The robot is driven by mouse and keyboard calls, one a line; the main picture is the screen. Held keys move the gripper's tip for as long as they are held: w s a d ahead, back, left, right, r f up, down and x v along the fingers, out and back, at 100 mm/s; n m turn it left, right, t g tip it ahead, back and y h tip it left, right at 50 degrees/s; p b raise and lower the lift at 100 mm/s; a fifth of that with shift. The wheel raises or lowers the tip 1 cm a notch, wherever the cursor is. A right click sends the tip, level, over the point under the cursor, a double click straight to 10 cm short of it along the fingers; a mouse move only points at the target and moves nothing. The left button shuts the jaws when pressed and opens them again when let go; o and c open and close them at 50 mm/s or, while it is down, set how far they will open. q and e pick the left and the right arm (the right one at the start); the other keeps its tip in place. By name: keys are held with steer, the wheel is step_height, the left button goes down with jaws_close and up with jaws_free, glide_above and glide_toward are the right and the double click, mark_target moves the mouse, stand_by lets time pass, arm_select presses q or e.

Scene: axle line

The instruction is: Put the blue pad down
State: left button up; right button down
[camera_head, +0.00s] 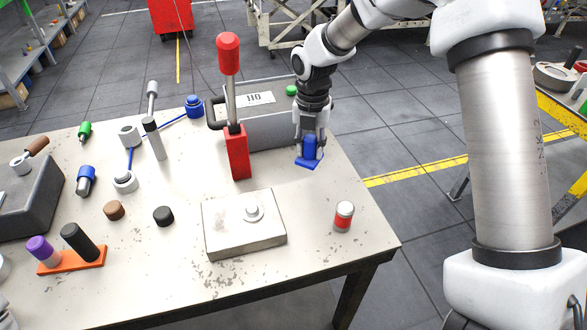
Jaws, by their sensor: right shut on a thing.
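The blue pad (307,163) has a flat base and an upright blue grip. It is at the right part of the table, near the far right edge. My right gripper (310,144) points down and is shut on the pad's grip, with the fingers partly covering it. The base is close to the table top; I cannot tell whether it touches. My left gripper does not clearly show.
A red-handled lever (237,152), a pale block (243,237) and a red-banded can (343,217) are nearby. The table (315,200) is bare between the pad and can.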

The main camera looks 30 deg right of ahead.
mark_target(316, 162)
steer(key=s+f, duration=0.1)
steer(key=f, duration=0.1)
steer(key=s+f, duration=0.1)
steer(key=f, duration=0.1)
steer(key=shift+s+p, duration=0.4)
steer(key=f, duration=0.2)
steer(key=w+f, duration=0.1)
steer(key=f, duration=0.1)
steer(key=shift+f, duration=0.15)
steer(key=shift+w+f, duration=0.1)
steer(key=shift+f, duration=0.25)
steer(key=shift+s+r, duration=0.15)
steer(key=shift+s, duration=0.2)
steer(key=c, duration=0.8)
jaws_free()
steer(key=shift+w+f, duration=0.2)
steer(key=shift+c, duration=0.2)
arm_select(q)
steer(key=shift+s+r, duration=0.75)
steer(key=shift+r, duration=0.15)
